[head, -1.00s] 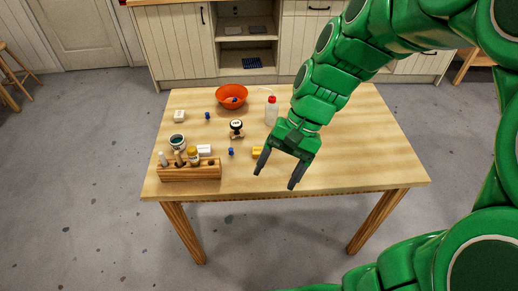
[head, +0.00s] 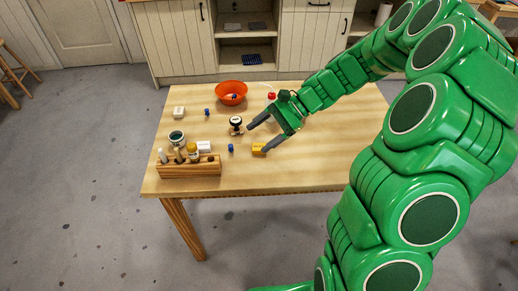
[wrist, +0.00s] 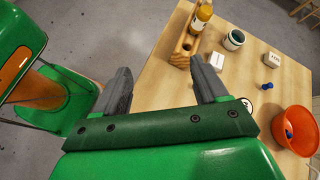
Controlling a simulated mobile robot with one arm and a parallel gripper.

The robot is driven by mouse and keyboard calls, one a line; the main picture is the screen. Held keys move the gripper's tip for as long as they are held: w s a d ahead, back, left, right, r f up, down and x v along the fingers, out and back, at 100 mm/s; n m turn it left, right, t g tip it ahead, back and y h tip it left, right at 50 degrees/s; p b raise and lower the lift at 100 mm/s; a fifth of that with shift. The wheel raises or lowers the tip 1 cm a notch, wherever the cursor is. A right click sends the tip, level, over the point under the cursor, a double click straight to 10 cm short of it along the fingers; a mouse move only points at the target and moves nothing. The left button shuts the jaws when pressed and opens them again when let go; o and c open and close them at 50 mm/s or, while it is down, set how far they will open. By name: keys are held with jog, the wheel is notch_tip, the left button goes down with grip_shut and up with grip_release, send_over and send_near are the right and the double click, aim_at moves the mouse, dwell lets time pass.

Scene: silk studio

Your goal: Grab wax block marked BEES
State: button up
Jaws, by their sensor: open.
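One white block (head: 204,147) lies behind the wooden rack and another white block (head: 179,112) lies farther back on the left. My gripper (head: 258,138) is open and empty.
A wooden rack (head: 190,170) with small bottles stands at the front left, a dark jar (head: 177,138) behind it. Small blue pieces (head: 231,148) lie nearby. An orange bowl (head: 231,88) and a red-capped bottle (head: 271,96), partly hidden, stand at the back. The front middle is clear.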

jog(key=w+d+f+m+t+y, duration=0.1)
jog(key=w+d+f+m, duration=0.15)
jog(key=w+f, duration=0.3)
jog(key=m+t+y, duration=0.2)
jog(key=m+t, duration=0.1)
jog(key=m, duration=0.3)
send_near(261, 146)
jog(key=shift+w+a+f, duration=0.15)
jog(key=shift+a+f, duration=0.05)
jog(key=shift+a, duration=0.3)
jog(key=shift+w+a+f, duration=0.2)
jog(key=shift+a+f, duration=0.05)
jog(key=shift+a, duration=0.2)
jog(key=shift+x, duration=1.25)
jog(key=shift+s+x, duration=0.25)
jog(key=shift+x, duration=1.05)
jog(key=shift+s+x, duration=0.2)
jog(key=shift+x, duration=1.05)
jog(key=c, duration=1)
jog(key=shift+c, duration=0.2)
jog(key=shift+r, duration=0.1)
